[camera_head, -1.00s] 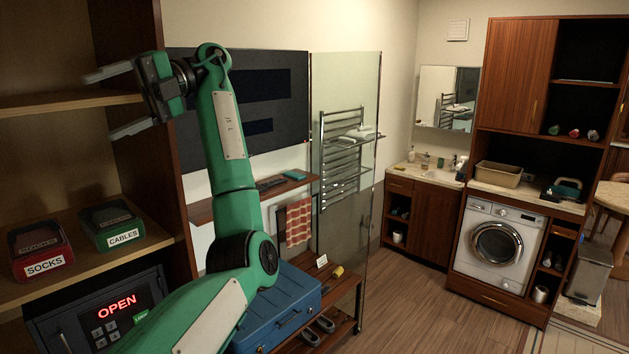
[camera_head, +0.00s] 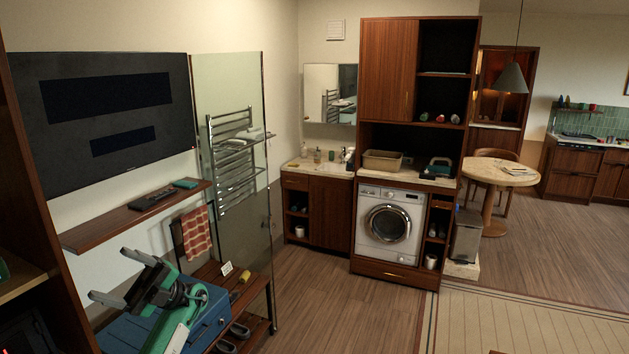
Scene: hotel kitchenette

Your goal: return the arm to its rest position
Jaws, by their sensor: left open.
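My left gripper (camera_head: 123,275) is at the lower left of the head view. Its two grey fingers are spread apart with nothing between them. My green left forearm comes up from the bottom edge behind it. The gripper appears in front of a blue case (camera_head: 203,325) on a low wooden bench and hides part of it. My right gripper is not in view.
A wooden shelf unit (camera_head: 38,190) stands at the far left edge. A wall shelf (camera_head: 140,217) and a glass panel (camera_head: 235,150) are near the arm. A washing machine (camera_head: 388,222) and a round table (camera_head: 500,172) stand farther back. The middle floor (camera_head: 330,310) is clear.

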